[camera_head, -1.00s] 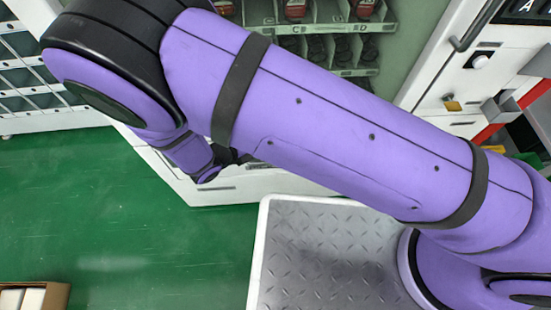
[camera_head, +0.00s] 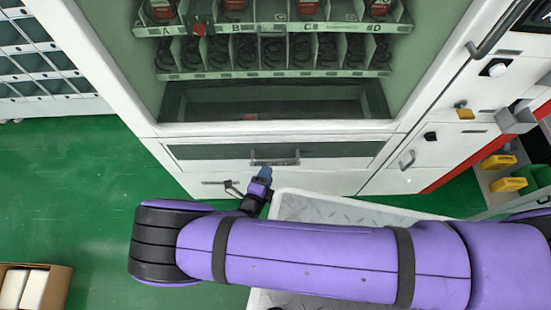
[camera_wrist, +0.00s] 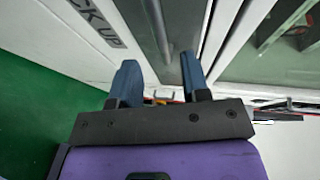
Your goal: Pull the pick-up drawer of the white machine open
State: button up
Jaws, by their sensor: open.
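The white machine (camera_head: 140,105) fills the upper middle of the head view. Its pick-up drawer (camera_head: 215,152) is a wide dark-grey front below the dark bin, and looks closed. A bar handle (camera_head: 285,161) sits at the middle of the drawer front. My gripper (camera_head: 265,171) is just below and in front of the handle. In the wrist view my gripper (camera_wrist: 159,60) is open, its two blue fingers apart and nothing held. The handle bar (camera_wrist: 157,28) runs ahead of the gap between the fingers. I cannot tell whether a finger touches it.
A grey diamond-plate platform (camera_head: 335,208) with a white rim is below the machine's front. An open cardboard box (camera_head: 62,285) is on the green floor at lower left. Yellow items (camera_head: 508,185) and a red strip are at right. The green floor (camera_head: 100,190) at left is clear.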

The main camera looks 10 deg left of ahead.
aim_at(275, 159)
jog(key=x, duration=0.7)
jog(key=shift+w+d, duration=0.15)
jog(key=shift+w, duration=0.2)
grip_shut()
